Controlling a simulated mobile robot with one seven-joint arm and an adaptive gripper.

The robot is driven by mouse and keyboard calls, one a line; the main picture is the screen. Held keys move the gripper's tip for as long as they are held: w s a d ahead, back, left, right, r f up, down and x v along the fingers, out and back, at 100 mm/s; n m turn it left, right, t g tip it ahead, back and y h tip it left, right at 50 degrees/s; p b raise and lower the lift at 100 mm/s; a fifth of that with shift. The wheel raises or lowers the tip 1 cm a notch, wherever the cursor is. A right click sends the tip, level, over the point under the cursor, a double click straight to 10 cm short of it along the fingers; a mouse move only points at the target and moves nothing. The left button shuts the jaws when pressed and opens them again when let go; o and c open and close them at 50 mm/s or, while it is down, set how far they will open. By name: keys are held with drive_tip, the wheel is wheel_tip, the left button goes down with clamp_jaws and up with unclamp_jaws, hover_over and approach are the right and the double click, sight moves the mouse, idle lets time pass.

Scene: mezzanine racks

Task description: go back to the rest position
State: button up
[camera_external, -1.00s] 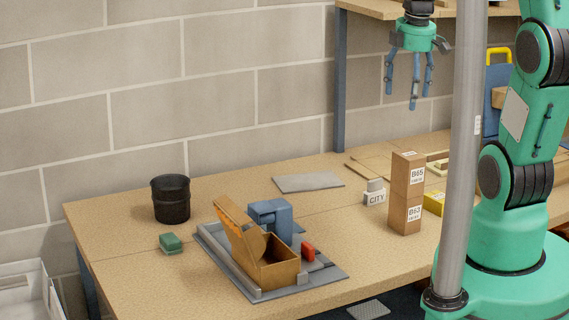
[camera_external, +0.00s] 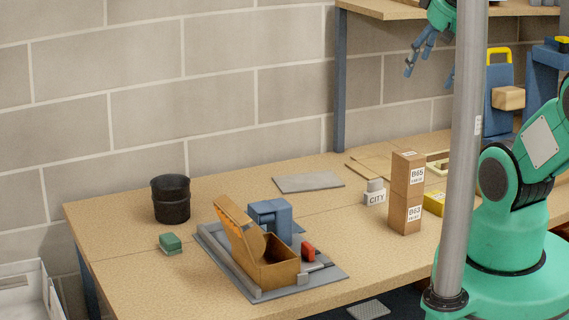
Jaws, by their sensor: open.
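My gripper (camera_external: 428,62) is at the top right, high above the back of the bench (camera_external: 130,242). Its blue fingers are spread and hold nothing that I can see. It is partly hidden behind the grey pole (camera_external: 465,150). It is clear of everything on the bench, and my arm is folded back towards its base at the right.
An open brown box (camera_external: 268,268) sits in a grey fixture with a blue block (camera_external: 270,213). A black bin (camera_external: 171,199), a green block (camera_external: 170,243), two stacked cartons (camera_external: 407,195) and a "CITY" stamp (camera_external: 375,193) stand apart. A shelf (camera_external: 400,10) is above.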

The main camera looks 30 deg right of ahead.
idle(0.3)
wheel_tip(320, 180, down, 10)
drive_tip(key=b, duration=1)
drive_tip(key=shift+f, duration=0.15)
